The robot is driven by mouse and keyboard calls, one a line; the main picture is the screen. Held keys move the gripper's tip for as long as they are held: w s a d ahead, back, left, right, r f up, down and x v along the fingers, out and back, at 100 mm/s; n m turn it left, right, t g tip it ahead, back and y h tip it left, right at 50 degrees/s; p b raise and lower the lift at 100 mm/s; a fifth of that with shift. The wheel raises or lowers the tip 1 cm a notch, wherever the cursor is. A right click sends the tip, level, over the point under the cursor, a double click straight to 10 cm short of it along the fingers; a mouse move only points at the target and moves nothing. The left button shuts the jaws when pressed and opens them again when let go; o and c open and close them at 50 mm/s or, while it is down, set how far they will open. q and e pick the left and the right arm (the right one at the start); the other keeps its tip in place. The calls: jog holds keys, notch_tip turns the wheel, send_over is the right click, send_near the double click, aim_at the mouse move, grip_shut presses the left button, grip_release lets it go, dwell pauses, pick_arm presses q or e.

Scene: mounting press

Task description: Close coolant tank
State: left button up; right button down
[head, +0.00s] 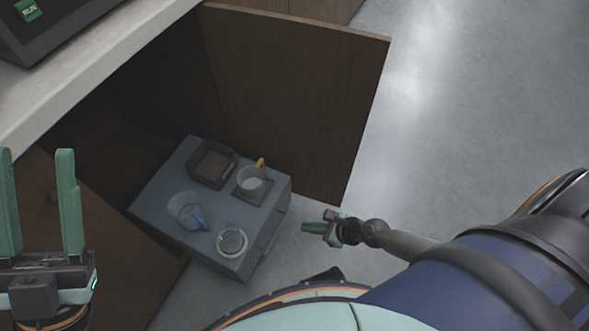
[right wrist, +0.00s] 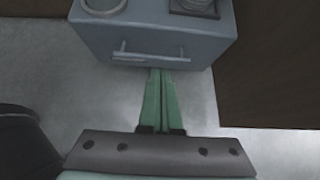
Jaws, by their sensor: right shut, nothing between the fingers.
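The coolant tank appears to be the grey-blue box (head: 216,208) standing partly out of the open cabinet under the counter. Its front face with a bar handle (right wrist: 148,56) shows in the right wrist view. My right gripper (head: 305,228) is shut and empty, in front of that face. In the right wrist view its fingertips (right wrist: 160,72) point at the tank, close to the handle's right half; I cannot tell whether they touch it. My left gripper (head: 38,153) is open and empty at the left edge of the head view, apart from the tank.
A dark square container (head: 212,166), clear cups (head: 186,210) and a round jar (head: 232,241) sit on top of the box. A brown cabinet door (head: 300,95) stands open behind it, another panel (head: 95,260) at left.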

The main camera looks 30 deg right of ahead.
aim_at(269, 219)
jog(key=b+x, duration=0.1)
jog(key=x, duration=0.2)
jog(key=r+b+x, duration=0.1)
jog(key=x, duration=0.3)
jog(key=w+b+x, duration=0.1)
jog(key=x, duration=0.2)
jog(key=shift+w+a+b, duration=0.2)
jog(key=shift+a+b, duration=0.2)
jog(key=shift+a, duration=0.2)
jog(key=shift+w+a, duration=0.35)
jog(key=shift+w, duration=0.05)
pick_arm(q)
jog(key=f, duration=0.4)
jog(key=shift+d+f, duration=0.25)
jog(key=shift+d, duration=0.1)
jog(key=shift+n, duration=0.3)
